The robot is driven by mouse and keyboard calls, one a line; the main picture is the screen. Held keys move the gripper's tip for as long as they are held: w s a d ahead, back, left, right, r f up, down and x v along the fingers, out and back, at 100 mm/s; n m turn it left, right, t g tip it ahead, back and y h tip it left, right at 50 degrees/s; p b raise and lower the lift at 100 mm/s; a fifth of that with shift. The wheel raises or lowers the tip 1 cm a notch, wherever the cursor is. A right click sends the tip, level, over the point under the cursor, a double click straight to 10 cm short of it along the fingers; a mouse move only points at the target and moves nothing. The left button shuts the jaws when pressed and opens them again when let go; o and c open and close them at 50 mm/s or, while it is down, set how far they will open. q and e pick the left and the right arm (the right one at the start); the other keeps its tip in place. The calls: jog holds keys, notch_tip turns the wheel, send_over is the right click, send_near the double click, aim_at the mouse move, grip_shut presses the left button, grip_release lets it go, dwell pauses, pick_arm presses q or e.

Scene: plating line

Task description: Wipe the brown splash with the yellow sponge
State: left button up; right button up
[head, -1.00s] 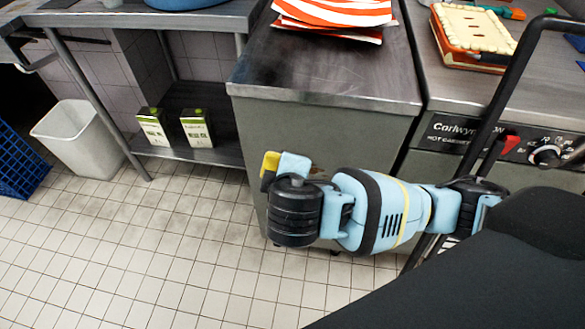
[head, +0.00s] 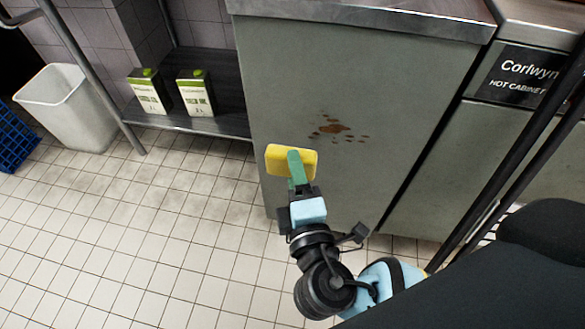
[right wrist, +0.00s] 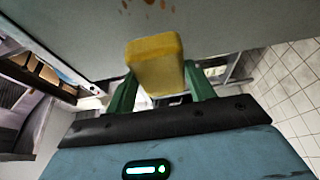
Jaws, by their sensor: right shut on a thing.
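The brown splash (head: 337,129) is a patch of spots on the grey side panel of the cabinet (head: 410,75). Part of it shows at the top of the right wrist view (right wrist: 148,4). My right gripper (head: 296,168) has green fingers and is shut on the yellow sponge (head: 276,160). The sponge sits below and left of the splash in the head view. In the right wrist view the sponge (right wrist: 155,65) is between the two fingers, before the panel. I cannot tell whether it touches the panel. My left gripper is not in view.
Two green-topped cartons (head: 195,92) stand on a low shelf (head: 225,122) at the left. A white bin (head: 75,110) and a blue crate (head: 14,140) are further left. Dark upright bars (head: 500,165) stand at the right. The tiled floor (head: 130,240) is clear.

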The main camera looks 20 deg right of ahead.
aim_at(302, 150)
jog(key=shift+w+d+b, duration=0.25)
jog(key=shift+w+d, duration=0.3)
jog(key=shift+w, duration=0.25)
jog(key=shift+w+d+b, duration=0.2)
jog(key=shift+w+d, duration=0.35)
jog(key=shift+w, duration=0.3)
jog(key=shift+w+d+b, duration=0.25)
jog(key=shift+w+d, duration=0.3)
jog(key=shift+w, duration=0.25)
jog(key=shift+w+d, duration=0.65)
jog(key=shift+w, duration=0.25)
jog(key=shift+s+d+p, duration=0.75)
jog(key=shift+s+d, duration=0.35)
jog(key=shift+d, duration=0.25)
jog(key=shift+s+d+p, duration=0.3)
jog(key=shift+s+d, duration=0.1)
jog(key=shift+d, duration=0.3)
jog(key=shift+s+d, duration=0.4)
jog(key=shift+d, duration=0.4)
